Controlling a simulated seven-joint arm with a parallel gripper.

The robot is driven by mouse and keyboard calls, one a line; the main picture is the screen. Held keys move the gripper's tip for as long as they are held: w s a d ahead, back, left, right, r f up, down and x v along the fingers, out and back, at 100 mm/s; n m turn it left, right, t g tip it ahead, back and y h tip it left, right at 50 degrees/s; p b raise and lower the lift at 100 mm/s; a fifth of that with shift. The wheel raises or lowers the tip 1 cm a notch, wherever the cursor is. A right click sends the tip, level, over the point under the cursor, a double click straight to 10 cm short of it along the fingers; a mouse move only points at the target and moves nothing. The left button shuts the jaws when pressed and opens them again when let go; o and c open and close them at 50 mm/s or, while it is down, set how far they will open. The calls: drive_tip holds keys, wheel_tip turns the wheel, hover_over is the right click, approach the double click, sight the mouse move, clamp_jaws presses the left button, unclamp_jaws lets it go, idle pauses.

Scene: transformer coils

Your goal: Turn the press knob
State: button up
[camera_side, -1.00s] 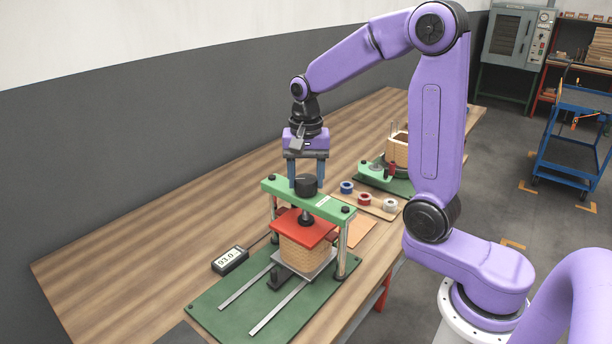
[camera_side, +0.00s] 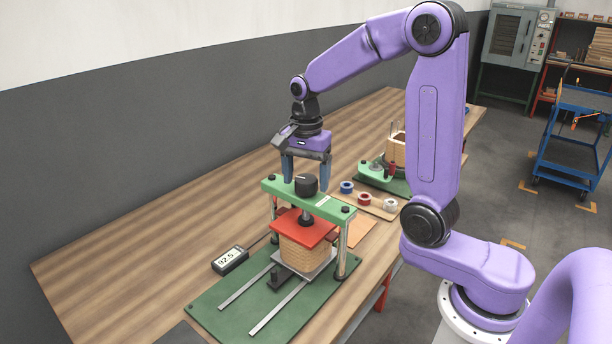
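The press knob (camera_side: 306,186) is a dark round cap on top of the press's green crossbar (camera_side: 334,207). My gripper (camera_side: 306,184) is at the knob, pointing down, with one blue finger on its left and one on its right. The fingers are apart; I cannot tell whether they touch the knob. Below the crossbar, a red plate (camera_side: 303,226) lies over a wound tan coil block (camera_side: 302,253). A meter (camera_side: 230,260) on the left seems to read 92.5.
The green press base (camera_side: 215,300) with two metal rails stands at the table's front. Behind it are a tray with blue, red and white tape rolls (camera_side: 364,199) and a second green fixture (camera_side: 372,180). The wooden table (camera_side: 150,240) is clear at the left.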

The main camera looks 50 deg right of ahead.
sight(306, 179)
wheel_tip(306, 179, up, 17)
drive_tip(key=shift+r, duration=0.2)
idle(0.7)
drive_tip(key=shift+f, duration=0.1)
drive_tip(key=s+a+f+n, duration=0.8)
drive_tip(key=f+n, duration=0.1)
drive_tip(key=n, duration=0.5)
drive_tip(key=s+f+n, duration=0.4)
drive_tip(key=s+n, duration=0.2)
drive_tip(key=s, duration=0.2)
drive_tip(key=s+d+f+n, duration=0.1)
drive_tip(key=s+f+n, duration=0.4)
drive_tip(key=s+n, duration=0.2)
drive_tip(key=shift+s+f+n, duration=0.2)
drive_tip(key=shift+s+n, duration=0.1)
drive_tip(key=shift+s, duration=0.8)
drive_tip(key=shift+w+d, duration=0.1)
